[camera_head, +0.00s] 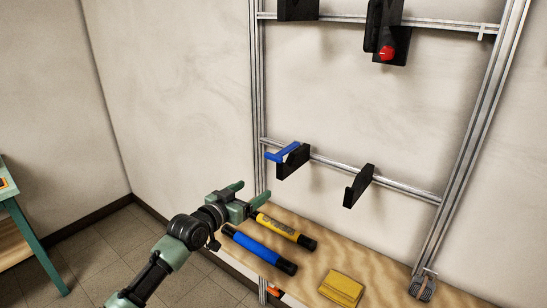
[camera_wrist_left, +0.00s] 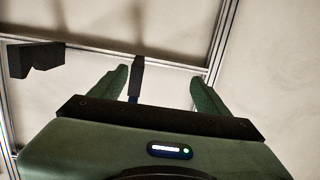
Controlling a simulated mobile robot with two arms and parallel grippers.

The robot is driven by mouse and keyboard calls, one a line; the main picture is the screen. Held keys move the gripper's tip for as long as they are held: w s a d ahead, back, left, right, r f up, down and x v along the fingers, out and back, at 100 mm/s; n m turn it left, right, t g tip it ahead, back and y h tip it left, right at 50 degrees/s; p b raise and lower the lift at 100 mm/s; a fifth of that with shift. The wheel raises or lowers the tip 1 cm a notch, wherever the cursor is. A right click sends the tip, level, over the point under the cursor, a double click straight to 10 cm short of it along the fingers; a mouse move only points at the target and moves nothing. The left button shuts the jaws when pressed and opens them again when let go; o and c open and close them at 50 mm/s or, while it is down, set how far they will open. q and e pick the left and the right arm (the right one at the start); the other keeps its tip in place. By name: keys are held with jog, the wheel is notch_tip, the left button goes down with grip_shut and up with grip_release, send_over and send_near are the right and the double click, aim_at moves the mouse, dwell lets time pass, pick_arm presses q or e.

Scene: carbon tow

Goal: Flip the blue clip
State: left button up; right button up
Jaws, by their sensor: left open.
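The blue clip (camera_head: 281,153) sits on the left black bracket (camera_head: 295,162) of the lower rail and sticks out to its left. My left gripper (camera_head: 252,191) is open and empty, below and to the left of the clip, apart from it. In the left wrist view, the two green fingers are spread wide (camera_wrist_left: 162,80). A black bracket (camera_wrist_left: 138,72) shows between them, nearer the left finger, with a dim bluish strip below it that may be the clip. My right gripper is in neither view.
A second black bracket (camera_head: 358,186) hangs to the right on the lower rail (camera_head: 405,188). Below, a wooden shelf (camera_head: 315,265) carries a yellow tube (camera_head: 285,230), a blue tube (camera_head: 258,250) and a yellow cloth (camera_head: 341,288). A metal frame post (camera_head: 257,100) stands near the gripper.

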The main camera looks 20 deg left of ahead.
pick_arm(q)
jog(key=m+t+h, duration=0.1)
jog(key=h, duration=0.1)
send_near(271, 156)
jog(key=w+d, duration=0.2)
jog(key=x, duration=0.2)
jog(key=p+x, duration=0.1)
jog(key=x, duration=0.2)
jog(key=p+x, duration=0.1)
jog(key=x, duration=0.2)
jog(key=shift+w+a+r, duration=0.15)
jog(key=shift+w+a, duration=0.05)
jog(key=shift+a, duration=0.2)
jog(key=shift+w, duration=0.2)
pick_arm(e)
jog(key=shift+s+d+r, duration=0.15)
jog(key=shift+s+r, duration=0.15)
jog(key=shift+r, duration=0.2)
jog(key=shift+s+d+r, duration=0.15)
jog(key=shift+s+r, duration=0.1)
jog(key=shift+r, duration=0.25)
pick_arm(q)
jog(key=shift+c, duration=0.3)
grip_shut()
